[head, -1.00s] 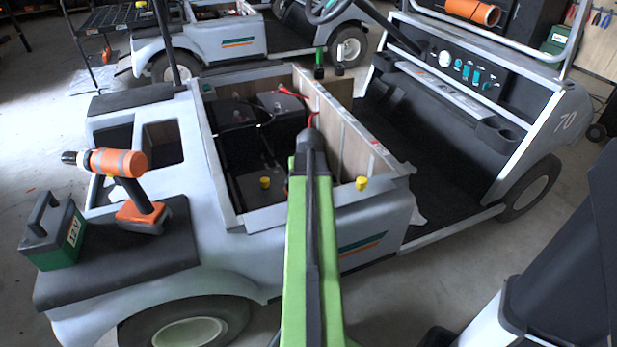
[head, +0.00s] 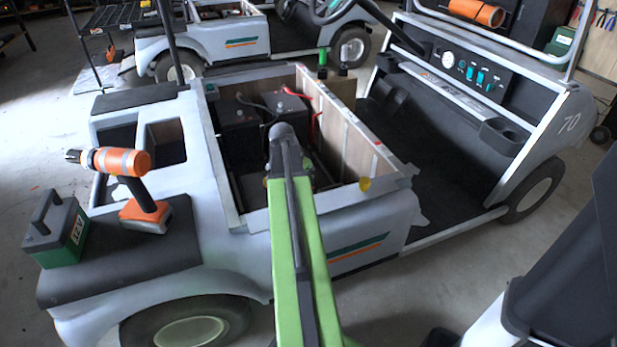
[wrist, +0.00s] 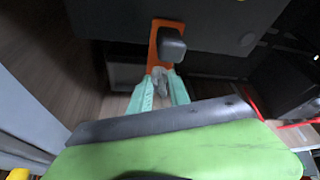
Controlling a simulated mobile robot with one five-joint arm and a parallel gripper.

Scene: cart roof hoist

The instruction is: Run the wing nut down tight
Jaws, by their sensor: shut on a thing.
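In the wrist view, my gripper (wrist: 161,92) has its two pale teal fingers closed on a small grey wing nut (wrist: 160,79). The fingers sit on either side of it and hide part of it. The nut is at the near end of an orange bracket (wrist: 154,54), against a dark battery side (wrist: 220,60). How far down the nut sits cannot be told. In the head view my arm reaches into the cart's open battery bay, and the gripper and nut are hidden.
Wooden bay walls (head: 345,135) and the bay's pale rim (head: 230,185) surround the arm. Batteries (head: 238,125) with cables stand inside. A yellow cap (head: 365,184) sits on the near rim.

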